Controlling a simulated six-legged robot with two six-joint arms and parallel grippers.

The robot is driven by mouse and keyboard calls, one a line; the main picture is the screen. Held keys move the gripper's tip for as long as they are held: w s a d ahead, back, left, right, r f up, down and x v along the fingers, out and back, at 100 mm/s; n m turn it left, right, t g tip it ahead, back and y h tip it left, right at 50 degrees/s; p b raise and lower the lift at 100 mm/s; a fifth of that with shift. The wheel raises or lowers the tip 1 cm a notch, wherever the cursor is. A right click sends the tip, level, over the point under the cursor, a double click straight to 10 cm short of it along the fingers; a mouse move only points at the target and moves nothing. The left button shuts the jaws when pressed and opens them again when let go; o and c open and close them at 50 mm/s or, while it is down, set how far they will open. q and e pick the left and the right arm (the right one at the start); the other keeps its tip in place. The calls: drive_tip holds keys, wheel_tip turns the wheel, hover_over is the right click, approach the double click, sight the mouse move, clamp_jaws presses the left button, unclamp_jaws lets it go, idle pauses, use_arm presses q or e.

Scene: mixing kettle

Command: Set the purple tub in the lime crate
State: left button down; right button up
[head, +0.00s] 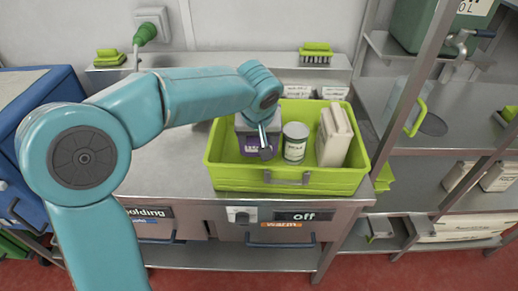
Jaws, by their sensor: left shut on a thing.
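The lime crate (285,180) stands on the right part of the metal bench. The purple tub (256,143) is inside the crate's left part, with a pale grey upper part and a purple lower part. My left arm reaches in from the left, and my left gripper (266,150) points down in front of the tub, shut on it. The arm and gripper hide part of the tub, and I cannot tell whether its base touches the crate floor. My right gripper is not in view.
A white can (295,142) and a cream carton (334,136) stand in the crate, right of the tub. Metal posts and a rack (440,135) stand at right. The bench left of the crate is clear.

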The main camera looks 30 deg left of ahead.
use_arm(q)
wheel_tip(320, 180, down, 4)
drive_tip(key=shift+r, duration=0.1)
drive_tip(key=shift+w+f, duration=0.15)
drive_tip(key=shift+f, duration=0.15)
drive_tip(key=shift+s+r, duration=0.1)
drive_tip(key=shift+s, duration=0.15)
drive_tip(key=shift+w+f+b, duration=0.1)
drive_tip(key=shift+f+b, duration=0.1)
drive_tip(key=shift+b, duration=0.1)
drive_tip(key=shift+c, duration=1.1)
unclamp_jaws()
drive_tip(key=shift+r, duration=0.1)
